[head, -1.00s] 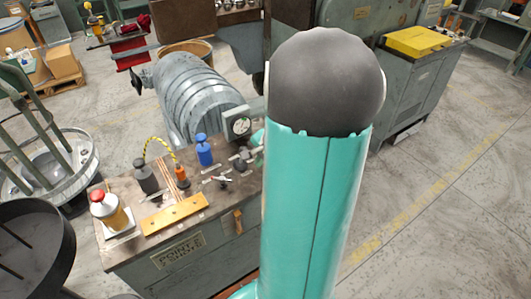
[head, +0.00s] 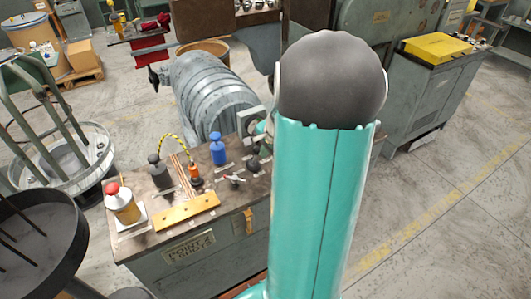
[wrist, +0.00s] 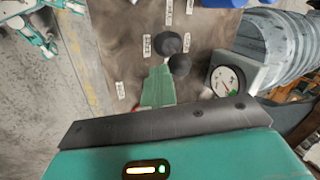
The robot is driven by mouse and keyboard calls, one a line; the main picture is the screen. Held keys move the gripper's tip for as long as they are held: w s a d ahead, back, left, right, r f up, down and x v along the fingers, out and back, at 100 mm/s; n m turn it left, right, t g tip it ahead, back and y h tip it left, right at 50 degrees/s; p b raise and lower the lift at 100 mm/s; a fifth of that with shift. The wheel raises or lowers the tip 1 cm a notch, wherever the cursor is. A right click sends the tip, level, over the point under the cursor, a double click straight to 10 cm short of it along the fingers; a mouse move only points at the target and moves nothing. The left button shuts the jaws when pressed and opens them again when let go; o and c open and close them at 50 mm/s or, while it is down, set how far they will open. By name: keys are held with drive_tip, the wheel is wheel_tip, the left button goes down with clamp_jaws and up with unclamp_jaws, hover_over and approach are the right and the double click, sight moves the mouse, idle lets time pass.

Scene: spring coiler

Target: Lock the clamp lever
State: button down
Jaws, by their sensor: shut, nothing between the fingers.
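Two round black knobs stand close together on the bench in the wrist view, one at the back (wrist: 167,44) and one nearer (wrist: 180,64). I cannot tell for sure which belongs to the clamp lever, and no lever arm shows clearly. In the head view a dark knob (head: 253,163) shows on the bench just left of my arm. My gripper (wrist: 159,72) is shut and empty. Its green fingers point at the knobs, with the tips just short of the nearer knob in the picture; contact cannot be told. In the head view my arm hides the gripper's fingers.
A dial gauge (wrist: 226,80) stands right of the fingers, beside a ribbed grey cylinder (wrist: 283,45). The bench (head: 135,246) also carries a blue bottle (head: 217,148), a red-capped bottle (head: 122,203), an orange tool (head: 194,173) and a yellow bar (head: 187,211).

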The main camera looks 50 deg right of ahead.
sight(259, 147)
drive_tip(key=shift+w+r, duration=0.15)
drive_tip(key=shift+w, duration=0.1)
drive_tip(key=shift+w+d+r+g+y, duration=0.15)
drive_tip(key=shift+w+d+r+g, duration=0.1)
drive_tip(key=shift+w+g, duration=0.3)
drive_tip(key=shift+w+d+r+g+y, duration=0.1)
drive_tip(key=shift+w+r+g+y, duration=0.1)
drive_tip(key=shift+w+g, duration=0.35)
drive_tip(key=w+d+g, duration=0.2)
drive_tip(key=w, duration=0.4)
drive_tip(key=shift+w+r+g+y, duration=0.2)
drive_tip(key=shift+r+g+y, duration=0.15)
drive_tip(key=shift+g+y, duration=0.1)
drive_tip(key=shift+w+d, duration=0.1)
drive_tip(key=shift+w, duration=0.15)
drive_tip(key=shift+r, duration=0.1)
